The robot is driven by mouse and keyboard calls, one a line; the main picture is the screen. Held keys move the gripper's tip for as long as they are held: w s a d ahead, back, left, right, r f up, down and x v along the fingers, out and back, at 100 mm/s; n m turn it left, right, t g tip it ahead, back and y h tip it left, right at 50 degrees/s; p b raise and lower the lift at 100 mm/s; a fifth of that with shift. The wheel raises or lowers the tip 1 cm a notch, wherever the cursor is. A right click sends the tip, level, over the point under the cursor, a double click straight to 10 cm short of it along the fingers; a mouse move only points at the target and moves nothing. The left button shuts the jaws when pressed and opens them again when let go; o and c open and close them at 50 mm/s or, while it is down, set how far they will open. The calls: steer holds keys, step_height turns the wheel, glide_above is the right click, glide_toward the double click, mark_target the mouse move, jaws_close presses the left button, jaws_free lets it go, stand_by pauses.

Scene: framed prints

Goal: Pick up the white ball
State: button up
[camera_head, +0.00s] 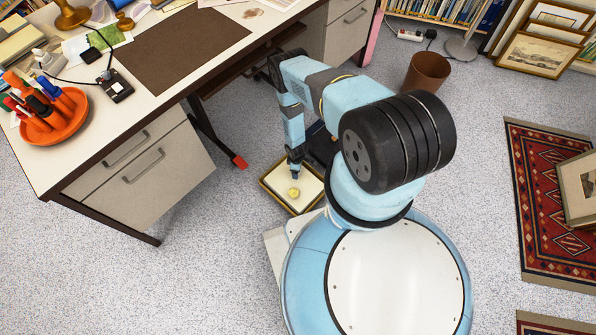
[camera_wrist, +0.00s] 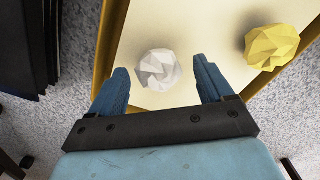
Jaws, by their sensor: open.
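The white ball (camera_wrist: 157,70), a faceted, crumpled-looking lump, lies on the pale face of a gold-edged frame (camera_wrist: 103,58) on the floor. In the wrist view it shows between the two blue fingertips of my gripper (camera_wrist: 161,66), with a gap on each side. My gripper is open and holds nothing. In the head view my gripper (camera_head: 295,174) points down over the frame (camera_head: 275,198), and the white ball cannot be made out there. How high the fingertips are above it is hard to tell.
A yellow faceted ball (camera_wrist: 272,47) lies on the same frame, right of the white one; it also shows in the head view (camera_head: 294,192). A dark object (camera_wrist: 28,45) stands left of the frame. The desk (camera_head: 140,190) is at left. Speckled carpet is open in front.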

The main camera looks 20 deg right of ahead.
steer(key=shift+f, duration=0.55)
steer(key=c, duration=1)
steer(key=shift+r, duration=0.1)
steer(key=shift+c, duration=0.2)
